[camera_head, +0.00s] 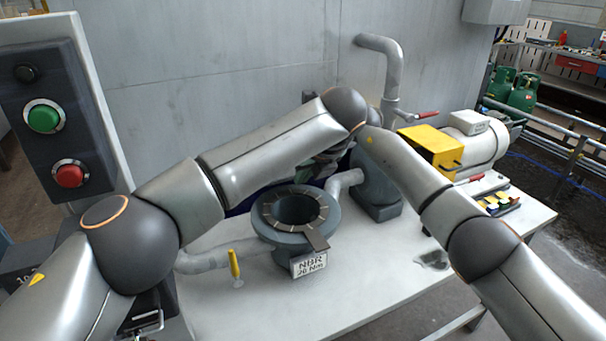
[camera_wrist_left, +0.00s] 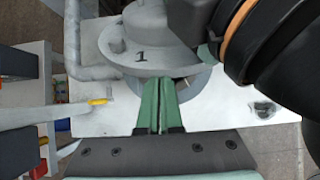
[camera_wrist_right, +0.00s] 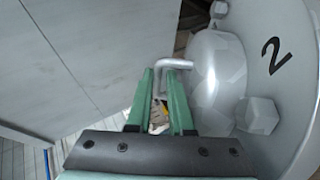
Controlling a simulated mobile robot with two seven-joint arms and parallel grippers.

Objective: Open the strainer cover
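The strainer (camera_head: 268,232) stands on the table with its round top uncovered, showing a dark hole and a ring with dark segments. The grey cover, marked "1", shows in the left wrist view (camera_wrist_left: 140,62), and its "2" side with hex bolts shows in the right wrist view (camera_wrist_right: 288,85). My left gripper (camera_wrist_left: 160,82) has its fingers together in front of the cover's rim, with nothing visible between them. My right gripper (camera_wrist_right: 160,72) has a bent metal handle (camera_wrist_right: 177,63) between its fingertips, beside the cover's dome. My arms hide both grippers and most of the cover in the head view.
A yellow-handled valve (camera_head: 235,263) stands left of the strainer and a label plate (camera_head: 309,265) in front. A motor with a yellow box (camera_head: 430,150) is at the right. A button panel (camera_head: 55,125) is at far left.

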